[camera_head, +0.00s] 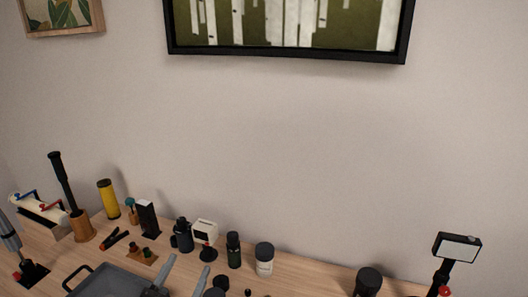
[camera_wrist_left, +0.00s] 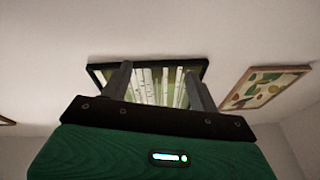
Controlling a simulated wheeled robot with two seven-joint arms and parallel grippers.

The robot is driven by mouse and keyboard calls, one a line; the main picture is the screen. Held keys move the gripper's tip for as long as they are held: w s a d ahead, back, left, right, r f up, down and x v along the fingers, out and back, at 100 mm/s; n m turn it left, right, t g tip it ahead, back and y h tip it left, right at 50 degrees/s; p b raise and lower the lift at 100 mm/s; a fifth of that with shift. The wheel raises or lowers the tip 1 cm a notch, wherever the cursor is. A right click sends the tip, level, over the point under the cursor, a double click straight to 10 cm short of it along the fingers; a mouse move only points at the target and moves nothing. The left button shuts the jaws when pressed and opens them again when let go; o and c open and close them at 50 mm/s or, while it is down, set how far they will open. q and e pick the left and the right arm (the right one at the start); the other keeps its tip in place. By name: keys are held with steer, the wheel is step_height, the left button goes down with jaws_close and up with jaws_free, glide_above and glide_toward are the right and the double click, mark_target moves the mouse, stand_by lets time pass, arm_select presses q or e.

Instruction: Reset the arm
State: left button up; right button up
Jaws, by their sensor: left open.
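My left gripper (camera_head: 189,262) shows at the bottom of the head view, with its two grey fingers pointing up and spread apart. In the left wrist view the same gripper (camera_wrist_left: 158,72) has nothing between its fingers. The fingers point toward the wall and a framed picture. Most of my left arm is out of frame in the head view. My right gripper is in neither view.
A black-framed picture (camera_head: 285,53) hangs on the wall.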

arm_select(q)
steer(key=s+a+f+n+g+y, duration=0.2)
steer(key=a+f+n+g+y, duration=0.15)
steer(key=f, duration=0.25)
steer(key=s+a+f+n+g+y, duration=0.25)
steer(key=a+f+y, duration=0.2)
steer(key=f, duration=0.25)
steer(key=s+d+f+m+g+h, duration=0.1)
steer(key=s+f+g, duration=0.45)
steer(key=s, duration=0.35)
steer(key=s+f+m+g+h, duration=0.1)
steer(key=s+f+m+g, duration=0.1)
steer(key=s+f+g, duration=0.55)
step_height(320, 180, down, 30)
steer(key=s, duration=0.2)
steer(key=s+a+f, duration=0.3)
steer(key=s+f, duration=1.5)
steer(key=s, duration=0.1)
steer(key=shift+f+g, duration=0.3)
steer(key=shift+f, duration=0.05)
steer(key=shift+w, duration=0.1)
